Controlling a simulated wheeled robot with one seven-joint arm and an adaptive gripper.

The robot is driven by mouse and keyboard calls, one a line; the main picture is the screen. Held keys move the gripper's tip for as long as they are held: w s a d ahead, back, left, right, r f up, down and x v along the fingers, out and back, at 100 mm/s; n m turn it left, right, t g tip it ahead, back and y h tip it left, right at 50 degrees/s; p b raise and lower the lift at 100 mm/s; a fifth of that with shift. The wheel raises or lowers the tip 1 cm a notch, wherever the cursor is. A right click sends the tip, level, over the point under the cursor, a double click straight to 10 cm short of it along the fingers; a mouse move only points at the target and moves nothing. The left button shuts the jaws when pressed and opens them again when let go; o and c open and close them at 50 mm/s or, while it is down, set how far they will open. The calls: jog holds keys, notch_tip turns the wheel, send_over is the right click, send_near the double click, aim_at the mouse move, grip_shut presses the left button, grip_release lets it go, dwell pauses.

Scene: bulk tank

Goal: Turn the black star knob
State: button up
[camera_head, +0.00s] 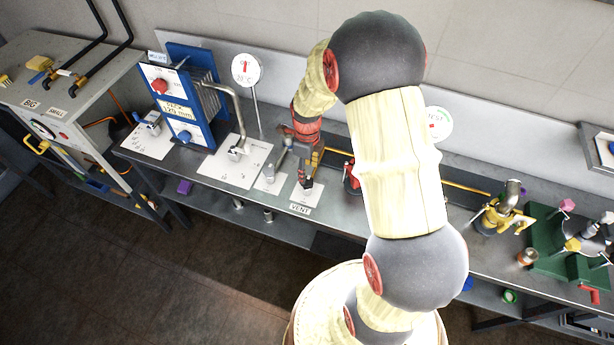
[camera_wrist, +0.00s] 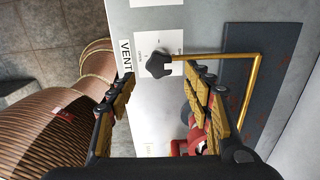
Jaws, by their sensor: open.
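The black star knob (camera_wrist: 158,64) sits on a white plate beside the VENT label (camera_wrist: 125,58) in the wrist view. In the head view the VENT label (camera_head: 300,208) lies on the bench below my gripper (camera_head: 306,165), with a small dark shape at the fingertips; I cannot tell knob from fingertip there. In the wrist view my gripper (camera_wrist: 160,74) is open, one finger on each side of the knob's line, the knob showing between and just beyond the tips. I see no contact. The knob's underside is hidden.
A yellow pipe (camera_wrist: 255,80) runs close to the right finger in the wrist view. A blue plate unit (camera_head: 190,95) and a round dial (camera_head: 246,70) stand left on the bench. A green block (camera_head: 560,240) with fittings stands at the right.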

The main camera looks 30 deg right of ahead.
aim_at(307, 182)
notch_tip(307, 182, up, 6)
dwell(0.8)
jog(key=s+a+r+n+t+b, duration=0.2)
jog(key=s+a+r+n+b, duration=0.3)
jog(key=s+n, duration=0.4)
jog(key=s+a+r+n+t+b, duration=0.3)
jog(key=s+a+r+n+b, duration=0.2)
jog(key=n, duration=1.4)
jog(key=s+a+r, duration=0.3)
jog(key=s+r, duration=0.1)
jog(key=s, duration=0.1)
jog(key=shift+s+a+r+n+t+b, duration=0.15)
jog(key=shift+s+a+n+t+b, duration=0.05)
jog(key=shift+s+n+t+b, duration=0.1)
jog(key=shift+c, duration=0.5)
